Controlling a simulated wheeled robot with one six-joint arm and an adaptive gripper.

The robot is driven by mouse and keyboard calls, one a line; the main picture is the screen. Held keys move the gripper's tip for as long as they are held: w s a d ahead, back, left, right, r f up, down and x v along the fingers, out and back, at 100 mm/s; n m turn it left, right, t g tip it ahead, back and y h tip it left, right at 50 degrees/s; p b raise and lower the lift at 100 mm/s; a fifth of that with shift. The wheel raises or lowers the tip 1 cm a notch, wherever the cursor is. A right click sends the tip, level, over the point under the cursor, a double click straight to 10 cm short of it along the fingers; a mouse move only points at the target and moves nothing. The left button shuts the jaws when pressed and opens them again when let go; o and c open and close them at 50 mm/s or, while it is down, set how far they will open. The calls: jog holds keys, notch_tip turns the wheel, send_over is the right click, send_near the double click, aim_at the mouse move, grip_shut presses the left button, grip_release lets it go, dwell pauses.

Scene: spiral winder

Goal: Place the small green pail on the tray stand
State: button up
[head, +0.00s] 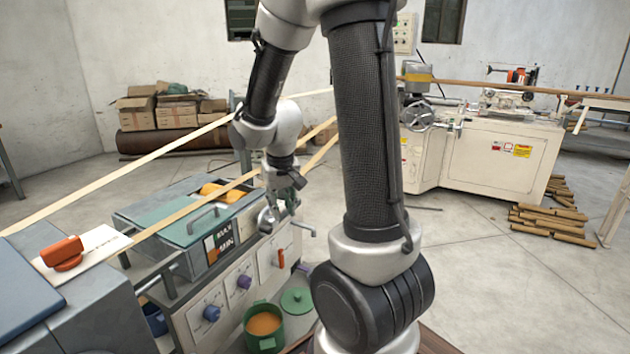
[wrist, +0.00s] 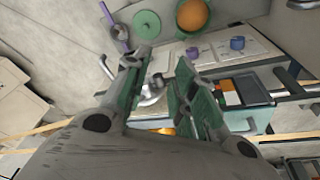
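A green pail (head: 264,340) with an orange filling stands low in front of the machine's knob panel in the head view. It also shows at the top of the wrist view (wrist: 180,72), partly cut off by the edge. A round green lid (head: 297,301) lies to its right, and also shows in the wrist view (wrist: 146,24). My gripper (head: 284,203) is above the machine's front right edge, higher than the pail and apart from it. In the wrist view its two fingers (wrist: 158,72) are spread with nothing held between them. I cannot make out a tray stand for certain.
The machine's front panel (head: 235,290) carries blue and purple knobs, with metal handles at its top. A blue container (head: 155,320) sits at its lower left. Tan strips (head: 160,152) stretch across above the machine.

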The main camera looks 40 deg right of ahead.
jog(key=s+a+r+n+t+y, duration=0.1)
jog(key=s+a+r, duration=0.3)
jog(key=s+r, duration=1.1)
jog(key=s+n+t, duration=0.1)
jog(key=s, duration=0.2)
jog(key=shift+s+n, duration=0.25)
jog(key=shift+n, duration=0.05)
